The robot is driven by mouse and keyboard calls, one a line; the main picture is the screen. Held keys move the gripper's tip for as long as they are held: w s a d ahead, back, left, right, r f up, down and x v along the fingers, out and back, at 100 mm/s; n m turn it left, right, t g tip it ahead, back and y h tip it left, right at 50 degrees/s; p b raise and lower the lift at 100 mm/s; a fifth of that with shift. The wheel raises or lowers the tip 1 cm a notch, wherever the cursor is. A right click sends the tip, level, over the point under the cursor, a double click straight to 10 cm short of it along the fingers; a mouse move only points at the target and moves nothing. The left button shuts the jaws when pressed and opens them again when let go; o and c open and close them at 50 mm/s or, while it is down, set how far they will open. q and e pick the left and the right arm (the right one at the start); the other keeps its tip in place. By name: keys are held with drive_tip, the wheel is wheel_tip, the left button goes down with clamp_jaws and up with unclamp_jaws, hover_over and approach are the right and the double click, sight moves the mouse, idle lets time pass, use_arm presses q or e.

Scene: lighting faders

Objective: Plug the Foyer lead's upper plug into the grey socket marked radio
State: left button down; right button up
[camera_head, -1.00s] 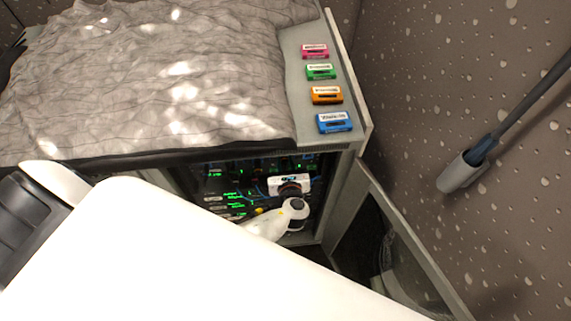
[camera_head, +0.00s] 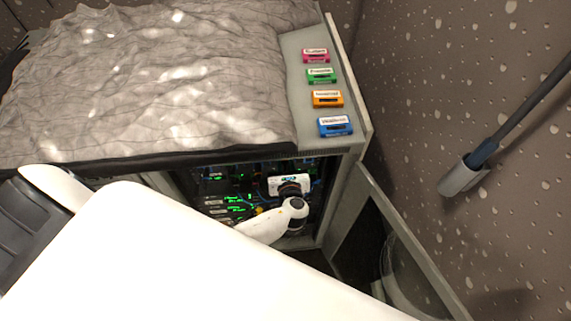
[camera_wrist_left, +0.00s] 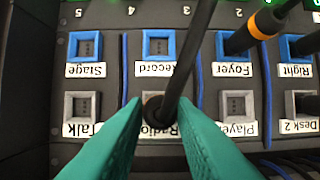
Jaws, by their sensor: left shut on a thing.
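The plug is at the grey socket marked Radio (camera_wrist_left: 147,98), which fingers and plug largely cover. How deep it sits I cannot tell. Its black cable (camera_wrist_left: 185,55) runs up out of the picture. Another black plug (camera_wrist_left: 236,42) with an orange band is at the blue Foyer socket (camera_wrist_left: 225,47). In the head view my left wrist (camera_head: 288,212) reaches into the open rack (camera_head: 222,180); its fingertips are hidden. My right gripper is not in view.
Blue Stage (camera_wrist_left: 86,46) and Record (camera_wrist_left: 158,46) sockets and grey Talk (camera_wrist_left: 82,104) and Player (camera_wrist_left: 238,104) sockets look empty. Black leads are at Right and Desk 2. The open cabinet door (camera_head: 415,250) stands right of the rack. Coloured labelled blocks (camera_head: 334,128) lie on top.

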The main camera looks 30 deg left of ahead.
use_arm(q)
drive_tip(key=shift+w+a+r, duration=0.1)
drive_tip(key=c, duration=1.4)
unclamp_jaws()
drive_tip(key=shift+o, duration=1.4)
drive_tip(key=b+v, duration=0.1)
drive_tip(key=v, duration=1)
drive_tip(key=shift+s+d, duration=0.2)
drive_tip(key=shift+s, duration=0.1)
